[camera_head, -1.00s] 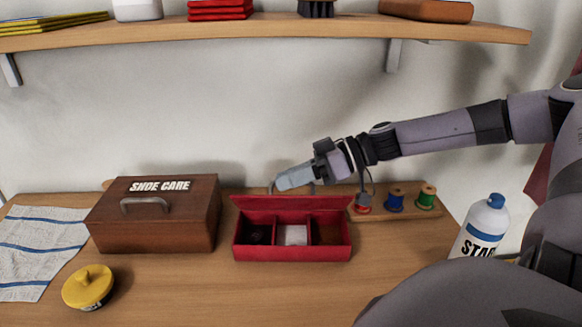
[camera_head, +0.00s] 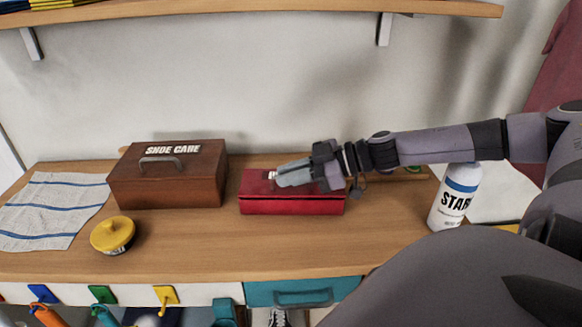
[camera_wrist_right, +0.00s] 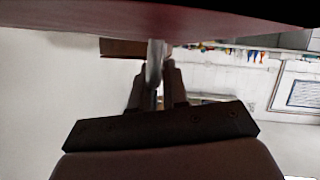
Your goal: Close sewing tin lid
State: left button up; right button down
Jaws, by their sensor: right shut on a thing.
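The red sewing tin (camera_head: 290,207) stands on the wooden worktop. Its lid (camera_head: 254,183) is down over the box and its compartments are hidden; I see no clear gap along the front seam. My right gripper (camera_head: 284,178) lies low across the top of the lid, coming from the right, and covers part of it. In the right wrist view the fingers (camera_wrist_right: 158,80) are shut on a grey metal handle (camera_wrist_right: 154,62) that meets the dark red lid surface (camera_wrist_right: 150,18). My left gripper is not in view.
A brown shoe care box (camera_head: 168,180) stands left of the tin. A yellow-lidded round tin (camera_head: 112,234) and a striped cloth (camera_head: 50,212) lie further left. A starch bottle (camera_head: 453,200) stands at the right near my arm. The worktop before the tin is clear.

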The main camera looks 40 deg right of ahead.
aim_at(311, 192)
jog(key=shift+s+a+f, duration=0.15)
jog(key=shift+f, duration=0.25)
jog(key=shift+s+f, duration=0.1)
jog(key=shift+f, duration=0.05)
jog(key=c, duration=1.2)
grip_release()
jog(key=s+d+r+p, duration=0.1)
jog(key=p, duration=0.3)
jog(key=shift+s+d+r, duration=0.25)
jog(key=shift+s+r, duration=0.05)
jog(key=shift+s+d+f, duration=0.1)
jog(key=shift+s+d, duration=0.05)
jog(key=shift+s, duration=0.1)
jog(key=shift+s+d+r, duration=0.25)
jog(key=shift+s+d, duration=0.2)
jog(key=shift+s, duration=0.05)
jog(key=shift+p+v, duration=0.3)
jog(key=shift+v, duration=1)
